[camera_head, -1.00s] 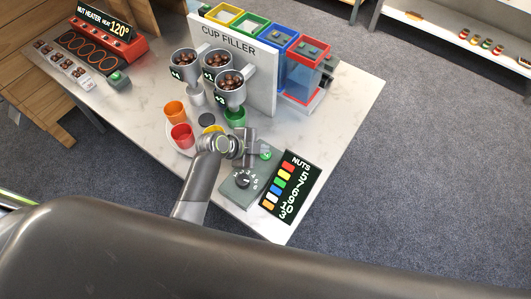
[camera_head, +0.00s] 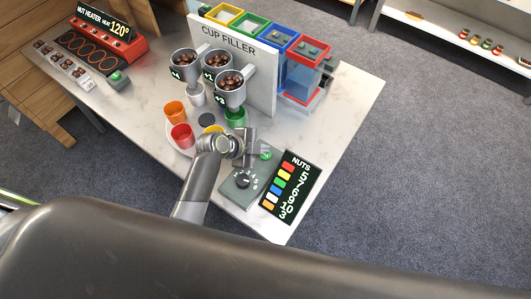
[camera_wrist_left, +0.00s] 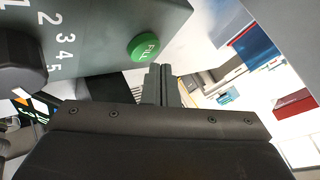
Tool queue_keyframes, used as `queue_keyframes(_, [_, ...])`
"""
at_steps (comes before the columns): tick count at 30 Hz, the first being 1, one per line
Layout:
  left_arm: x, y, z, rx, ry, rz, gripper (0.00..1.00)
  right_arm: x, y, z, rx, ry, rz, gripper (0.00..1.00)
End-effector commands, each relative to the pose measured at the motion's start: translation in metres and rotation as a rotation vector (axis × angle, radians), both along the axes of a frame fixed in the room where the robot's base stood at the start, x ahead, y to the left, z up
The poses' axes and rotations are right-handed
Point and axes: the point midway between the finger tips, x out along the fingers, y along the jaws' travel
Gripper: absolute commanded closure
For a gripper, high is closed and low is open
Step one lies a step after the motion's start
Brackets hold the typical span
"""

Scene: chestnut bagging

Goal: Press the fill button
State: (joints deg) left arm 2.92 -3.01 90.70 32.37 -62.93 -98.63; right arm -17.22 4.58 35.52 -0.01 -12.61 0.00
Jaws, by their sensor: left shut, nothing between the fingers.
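The round green fill button (camera_head: 265,154) sits on the grey control box (camera_head: 229,192), beside a black numbered dial (camera_head: 243,181). In the left wrist view the shut fingers (camera_wrist_left: 161,72) end just below and to the right of the button. They look close to it, but I cannot tell whether they touch it. My right gripper is not in view.
The NUTS sign (camera_head: 291,186) stands right of the control box. The cup filler (camera_head: 262,75) with nut-filled hoppers stands behind, with a green cup (camera_head: 235,118) under one. Red (camera_head: 182,135) and orange (camera_head: 175,110) cups stand left of my gripper. The right-hand tabletop (camera_head: 350,105) is clear.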

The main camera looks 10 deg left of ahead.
Motion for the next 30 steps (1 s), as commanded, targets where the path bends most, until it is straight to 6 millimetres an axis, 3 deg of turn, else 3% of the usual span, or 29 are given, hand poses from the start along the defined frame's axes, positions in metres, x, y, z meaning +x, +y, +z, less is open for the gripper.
queue_keyframes(30, [0.0,0.0001,-0.009,0.0,0.0,0.0,1.0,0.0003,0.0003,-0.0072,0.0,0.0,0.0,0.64])
